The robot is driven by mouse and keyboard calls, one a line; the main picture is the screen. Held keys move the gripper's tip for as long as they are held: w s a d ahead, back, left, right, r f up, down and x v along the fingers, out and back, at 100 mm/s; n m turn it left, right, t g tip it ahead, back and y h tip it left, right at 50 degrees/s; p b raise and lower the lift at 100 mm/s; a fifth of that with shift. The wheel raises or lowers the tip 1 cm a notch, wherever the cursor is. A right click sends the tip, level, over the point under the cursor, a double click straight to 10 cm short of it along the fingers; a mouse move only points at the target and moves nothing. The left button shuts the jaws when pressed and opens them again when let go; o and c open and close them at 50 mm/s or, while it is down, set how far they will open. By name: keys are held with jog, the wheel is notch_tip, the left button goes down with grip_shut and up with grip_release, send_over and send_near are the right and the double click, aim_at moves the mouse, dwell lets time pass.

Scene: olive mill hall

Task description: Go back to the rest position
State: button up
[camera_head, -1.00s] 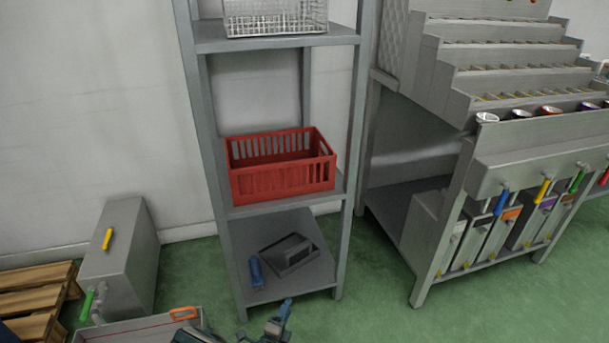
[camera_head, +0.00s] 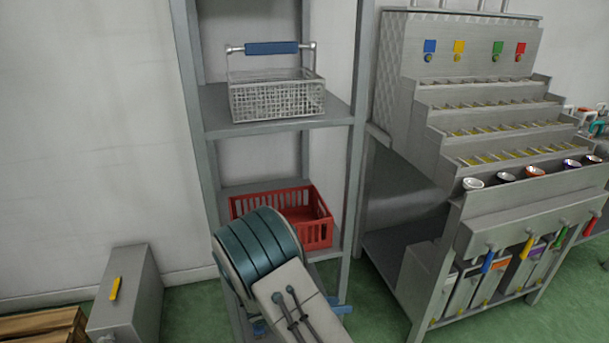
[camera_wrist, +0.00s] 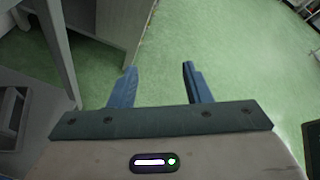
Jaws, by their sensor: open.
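My gripper (camera_wrist: 158,86) shows in the wrist view with its two blue fingers apart and nothing between them. Green floor lies beyond the fingertips. In the head view my arm rises at the bottom middle in front of the grey shelf rack (camera_head: 360,150), and it hides the rack's lowest shelf and part of the red crate. Small blue parts show low beside the arm, but I cannot make out the fingertips there.
A red crate (camera_head: 318,234) stands on the rack's middle shelf, with a wire basket (camera_head: 278,100) with a blue handle above it. A stepped metal machine (camera_head: 500,125) stands at the right. A grey metal box (camera_head: 128,300) and wooden pallet (camera_head: 40,325) are at the lower left.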

jog(key=s+d+r+m+y+p, duration=0.2)
jog(key=s+r+m+y+p, duration=0.2)
jog(key=r, duration=1.1)
jog(key=s+d+r+m+g+y+p, duration=0.1)
jog(key=s+r+m+y+p, duration=0.3)
jog(key=s+r+m+p, duration=0.6)
jog(key=s+d+r+m+y+p, duration=0.4)
jog(key=s+r+m+p, duration=0.3)
jog(key=r+m, duration=0.6)
notch_tip(320, 180, up, 8)
jog(key=shift+r+g+p, duration=0.15)
jog(key=shift+g+p, duration=0.25)
jog(key=shift+p, duration=0.35)
